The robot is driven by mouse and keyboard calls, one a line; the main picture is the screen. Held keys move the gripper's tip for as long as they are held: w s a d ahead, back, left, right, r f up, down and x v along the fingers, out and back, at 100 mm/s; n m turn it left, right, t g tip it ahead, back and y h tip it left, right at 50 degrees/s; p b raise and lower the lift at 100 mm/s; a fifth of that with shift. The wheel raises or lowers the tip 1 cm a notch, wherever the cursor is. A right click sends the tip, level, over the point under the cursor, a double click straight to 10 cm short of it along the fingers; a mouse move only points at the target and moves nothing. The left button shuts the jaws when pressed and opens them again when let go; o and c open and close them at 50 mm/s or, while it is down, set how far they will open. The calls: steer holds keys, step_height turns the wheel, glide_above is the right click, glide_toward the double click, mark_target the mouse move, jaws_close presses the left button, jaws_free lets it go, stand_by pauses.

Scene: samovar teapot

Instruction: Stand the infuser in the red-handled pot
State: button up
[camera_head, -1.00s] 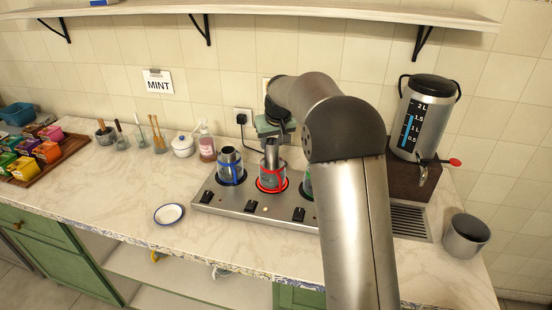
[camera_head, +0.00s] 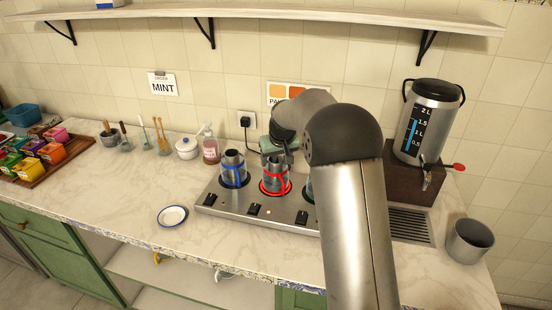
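The red-handled pot (camera_head: 274,184) stands on the middle burner of the steel hob, a glass-looking body with red bands. A grey metal infuser (camera_head: 274,168) is low inside its mouth, and its upper end is partly covered by my gripper. My gripper (camera_head: 277,154) points down right over this pot, at the infuser's top. The fingers are small and dark here, so I cannot tell whether they still close on the infuser. Whether the infuser touches the pot's bottom is hidden.
A blue-handled pot (camera_head: 233,172) stands close on the left, and a green-handled pot (camera_head: 310,187) is mostly hidden behind my arm on the right. A white saucer (camera_head: 172,216) lies in front. A water urn (camera_head: 430,125) and a grey bin (camera_head: 468,241) stand at right.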

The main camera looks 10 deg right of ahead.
steer(key=b+v, duration=0.1)
steer(key=v, duration=1.1)
steer(key=shift+r, duration=0.3)
steer(key=s+f+g, duration=0.2)
steer(key=s+f, duration=0.3)
steer(key=s, duration=1.5)
steer(key=s+a+f+m+g, duration=0.1)
steer(key=s+f, duration=0.5)
steer(key=s, duration=1.3)
steer(key=shift+s+g+h, duration=0.3)
steer(key=shift+s+g, duration=0.05)
steer(key=shift+g, duration=0.25)
